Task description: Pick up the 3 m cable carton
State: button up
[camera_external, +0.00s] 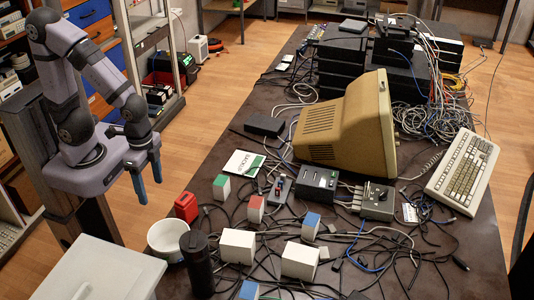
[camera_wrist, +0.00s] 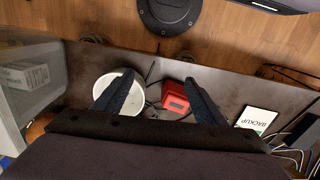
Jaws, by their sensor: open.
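Several small cartons stand on the dark table, and their labels are too small to read, so I cannot tell which is the 3 m cable carton. In the external view there is a green-and-white carton (camera_external: 221,188), a red-and-white carton (camera_external: 256,208), a blue-and-white carton (camera_external: 310,226), two larger white cartons, one at left (camera_external: 237,247) and one at right (camera_external: 299,262), and another blue one (camera_external: 249,290) at the bottom edge. My gripper (camera_external: 149,188) is open and empty, pointing down left of the cartons. In the wrist view its fingers (camera_wrist: 160,88) are spread apart.
A white bowl (camera_external: 167,240), a red box (camera_external: 187,207) and a dark cylinder (camera_external: 197,262) stand at the table's left edge. A BACKUP card (camera_wrist: 257,120) lies flat. A beige monitor (camera_external: 345,125), keyboard (camera_external: 462,172) and loose cables crowd the table.

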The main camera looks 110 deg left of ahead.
jog(key=w+a+n+t+h, duration=0.2)
jog(key=w+n+h, duration=0.1)
jog(key=n, duration=0.3)
jog(key=w+a+f+n+t+h+p, duration=0.1)
jog(key=w+a+n+t+h, duration=0.1)
jog(key=n, duration=0.5)
jog(key=w+a+n+t+h+p, duration=0.1)
jog(key=w+a+n+t+h, duration=0.2)
jog(key=w+n+t, duration=0.1)
jog(key=shift+w+a+f+n+h, duration=0.15)
jog(key=shift+w+f+n, duration=0.1)
jog(key=shift+n, duration=0.35)
jog(key=shift+w+a+f+n+h, duration=0.15)
jog(key=shift+w+n, duration=0.1)
jog(key=shift+n, duration=0.35)
jog(key=w+a+n+t+y, duration=0.1)
jog(key=a+n+t+y, duration=0.25)
jog(key=a, duration=0.45)
jog(key=n+t+y+b, duration=0.4)
jog(key=n+t, duration=0.2)
jog(key=n, duration=0.5)
send_near(222, 188)
jog(key=shift+w+a+f, duration=0.75)
jog(key=shift+w+a, duration=0.25)
jog(key=shift+s+d+f+n+t+y+b, duration=0.2)
jog(key=shift+s+f+n+t+y+b, duration=0.2)
jog(key=shift+n+y, duration=0.35)
jog(key=shift+w+h+p, duration=0.3)
jog(key=shift+w, duration=0.75)
